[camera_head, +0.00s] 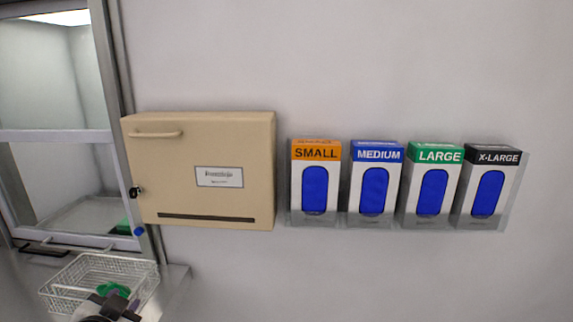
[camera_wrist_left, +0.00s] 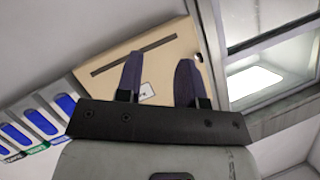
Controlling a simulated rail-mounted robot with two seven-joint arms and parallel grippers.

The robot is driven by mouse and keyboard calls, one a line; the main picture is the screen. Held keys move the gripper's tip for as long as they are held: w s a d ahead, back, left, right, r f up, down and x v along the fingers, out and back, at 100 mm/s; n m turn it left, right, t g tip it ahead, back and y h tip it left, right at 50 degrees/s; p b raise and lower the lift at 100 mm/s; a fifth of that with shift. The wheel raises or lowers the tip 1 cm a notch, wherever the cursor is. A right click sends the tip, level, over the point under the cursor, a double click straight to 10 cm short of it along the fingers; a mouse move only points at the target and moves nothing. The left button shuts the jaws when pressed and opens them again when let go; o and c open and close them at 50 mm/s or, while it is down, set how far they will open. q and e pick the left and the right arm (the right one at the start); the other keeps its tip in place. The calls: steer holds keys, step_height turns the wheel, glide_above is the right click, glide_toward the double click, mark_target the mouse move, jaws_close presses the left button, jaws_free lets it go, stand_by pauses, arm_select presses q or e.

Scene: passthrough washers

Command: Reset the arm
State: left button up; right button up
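My left gripper (camera_head: 114,303) shows at the bottom left of the head view, in front of the wire basket, with part of my arm cut off by the frame edge. In the left wrist view its two dark fingers (camera_wrist_left: 160,75) stand apart with nothing between them. Behind them is the beige wall box, at a distance. My right gripper is in neither view.
A wire basket (camera_head: 72,272) holding a green item (camera_head: 114,290) sits on a ledge below a framed pass-through window (camera_head: 55,136). A beige box (camera_head: 240,150) and several glove boxes, from SMALL (camera_head: 315,152) to X-LARGE (camera_head: 497,158), hang on the wall. The lower right wall is clear.

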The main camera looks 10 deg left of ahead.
arm_select(q)
steer(key=s+d+f+g+h, duration=0.1)
steer(key=s+d+f+g, duration=0.3)
steer(key=s+f, duration=0.65)
steer(key=s+d+f+n+g+h, duration=0.15)
steer(key=s+d+f, duration=0.35)
steer(key=s+f, duration=0.55)
steer(key=s+d+f+g+h, duration=0.2)
steer(key=s+d+f+g, duration=0.25)
steer(key=s+f, duration=0.65)
step_height(320, 180, up, 12)
steer(key=p, duration=1.3)
steer(key=shift+d, duration=0.25)
steer(key=shift+w, duration=0.1)
